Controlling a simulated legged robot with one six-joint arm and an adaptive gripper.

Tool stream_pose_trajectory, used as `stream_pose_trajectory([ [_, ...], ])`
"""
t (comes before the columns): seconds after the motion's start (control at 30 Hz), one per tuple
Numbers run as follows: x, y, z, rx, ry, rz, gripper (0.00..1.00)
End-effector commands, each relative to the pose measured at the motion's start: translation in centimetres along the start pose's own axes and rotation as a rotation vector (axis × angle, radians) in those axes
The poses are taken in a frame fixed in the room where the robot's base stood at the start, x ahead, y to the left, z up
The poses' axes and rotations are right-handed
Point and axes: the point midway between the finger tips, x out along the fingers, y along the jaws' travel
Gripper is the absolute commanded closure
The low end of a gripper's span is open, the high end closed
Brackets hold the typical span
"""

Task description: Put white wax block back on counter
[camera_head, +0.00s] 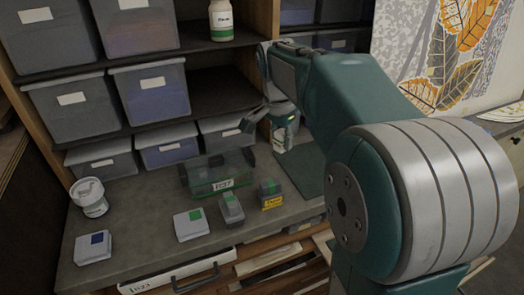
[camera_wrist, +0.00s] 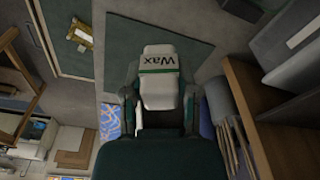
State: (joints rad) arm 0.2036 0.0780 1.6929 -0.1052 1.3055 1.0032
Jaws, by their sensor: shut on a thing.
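The white wax block (camera_wrist: 160,85) has a green stripe and the word "Wax", and shows between the fingers in the wrist view. My gripper (camera_wrist: 160,98) is shut on it, with a finger at each side. In the head view my gripper (camera_head: 268,112) is at the back of the counter (camera_head: 140,210), in front of the shelves. The block lies over or near a dark green mat (camera_wrist: 120,35), which also shows in the head view (camera_head: 304,172). I cannot tell whether the block touches the surface.
A clear green-tinted box (camera_head: 218,178) stands mid-counter. In front are a green-marked block (camera_head: 191,224), a grey block (camera_head: 231,208) and a yellow-based block (camera_head: 271,195). A blue-marked block (camera_head: 93,247) and a white jar (camera_head: 90,198) are left.

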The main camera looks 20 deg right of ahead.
Motion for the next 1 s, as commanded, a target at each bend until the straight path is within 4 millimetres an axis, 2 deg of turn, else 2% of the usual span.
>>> stream_pose_trajectory([
  [0.03,0.7,-1.1,-0.4,-0.001,-0.002,0.004,1.0],
  [0.3,3.4,-6.1,-2.5,-0.002,-0.001,0.002,1.0],
  [0.5,6.9,-8.5,-3.2,-0.001,-0.002,0.003,1.0],
  [0.77,8.8,-9.9,-3.7,-0.001,0.0,0.001,1.0],
  [1.0,12.1,-10.3,-3.5,-0.002,-0.001,0.001,1.0],
])
